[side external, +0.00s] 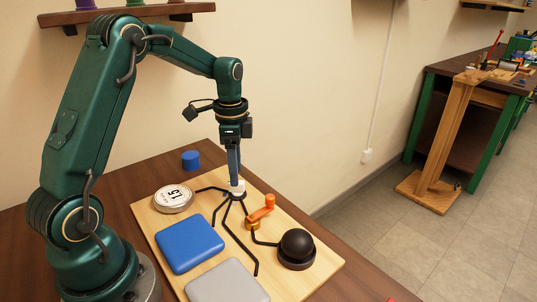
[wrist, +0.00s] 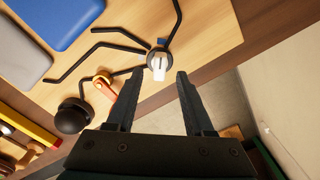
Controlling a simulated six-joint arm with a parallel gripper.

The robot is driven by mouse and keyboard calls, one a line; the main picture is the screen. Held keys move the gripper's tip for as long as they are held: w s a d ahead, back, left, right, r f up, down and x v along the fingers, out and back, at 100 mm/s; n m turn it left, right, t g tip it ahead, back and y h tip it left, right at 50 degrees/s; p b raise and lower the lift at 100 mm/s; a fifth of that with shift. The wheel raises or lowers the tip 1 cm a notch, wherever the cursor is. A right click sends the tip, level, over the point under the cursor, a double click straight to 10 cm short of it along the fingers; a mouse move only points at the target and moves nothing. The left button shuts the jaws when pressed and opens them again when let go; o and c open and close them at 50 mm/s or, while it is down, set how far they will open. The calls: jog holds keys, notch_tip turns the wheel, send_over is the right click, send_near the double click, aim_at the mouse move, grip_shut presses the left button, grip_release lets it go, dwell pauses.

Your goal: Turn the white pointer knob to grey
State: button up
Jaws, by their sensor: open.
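The white pointer knob (side external: 237,187) stands on the wooden board where several black strips meet. In the wrist view the knob (wrist: 158,65) has a thin dark line on its top, near the fingertips. Which strip the pointer faces is too small to tell. The grey pad (side external: 228,284) lies at the board's front; it also shows in the wrist view (wrist: 18,58) at the left edge. My gripper (side external: 234,178) points down at the knob. In the wrist view its fingers (wrist: 160,73) are apart, one to each side of the knob; contact cannot be told.
A blue pad (side external: 189,243), a round white dial (side external: 173,198), an orange crank (side external: 262,208) and a black dome (side external: 296,245) surround the knob on the board (side external: 323,263). A blue cylinder (side external: 190,160) stands behind the dial. The crank is close to the knob.

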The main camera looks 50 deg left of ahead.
jog(key=shift+f, duration=1.55)
grip_shut()
